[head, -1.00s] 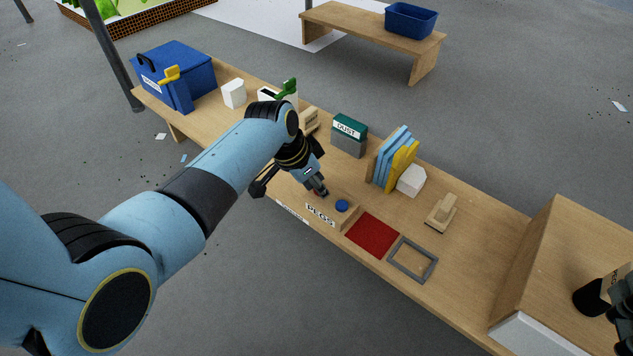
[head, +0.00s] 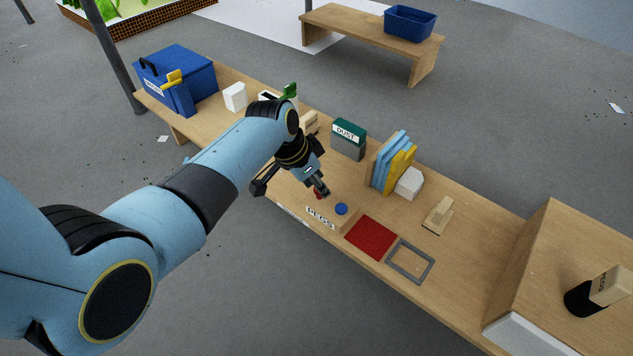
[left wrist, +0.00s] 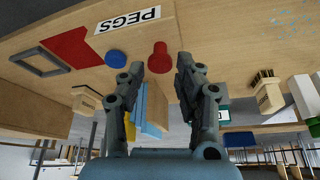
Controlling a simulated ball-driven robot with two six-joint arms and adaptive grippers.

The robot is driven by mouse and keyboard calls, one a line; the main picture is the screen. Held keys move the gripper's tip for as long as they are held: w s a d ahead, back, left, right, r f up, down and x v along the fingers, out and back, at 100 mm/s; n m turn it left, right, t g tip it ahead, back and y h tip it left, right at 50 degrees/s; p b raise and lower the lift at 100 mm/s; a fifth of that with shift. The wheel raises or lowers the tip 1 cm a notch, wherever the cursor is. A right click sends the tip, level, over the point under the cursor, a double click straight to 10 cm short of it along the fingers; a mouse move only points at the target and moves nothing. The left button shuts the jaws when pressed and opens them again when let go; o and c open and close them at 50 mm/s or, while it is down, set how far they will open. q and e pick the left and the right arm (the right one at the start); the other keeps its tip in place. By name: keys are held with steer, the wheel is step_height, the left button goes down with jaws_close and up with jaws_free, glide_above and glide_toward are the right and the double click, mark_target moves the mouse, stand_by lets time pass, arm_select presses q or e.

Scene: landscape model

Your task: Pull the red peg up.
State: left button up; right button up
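The red peg (head: 319,196) shows as a small red spot at my left gripper's tips in the head view. In the left wrist view the red peg (left wrist: 160,57) has a round flanged head and lies just ahead of the gap between the fingers. My left gripper (head: 323,191) is open there, its fingertips (left wrist: 160,66) apart on either side with visible gaps to the peg. The wooden peg block (head: 347,219) carries a PEGS label and a blue peg (head: 341,209) beside the red one. The peg's lower part is hidden. My right gripper is out of view.
A red mat (head: 370,237) and a grey frame (head: 410,261) lie right of the block. Behind stand a DUST box (head: 348,139), blue and yellow upright pieces (head: 394,163) and a white block (head: 409,183). A blue toolbox (head: 177,78) stands at the bench's far left end.

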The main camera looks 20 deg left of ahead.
arm_select(q)
steer(key=shift+o, duration=1.1)
steer(key=v, duration=1.2)
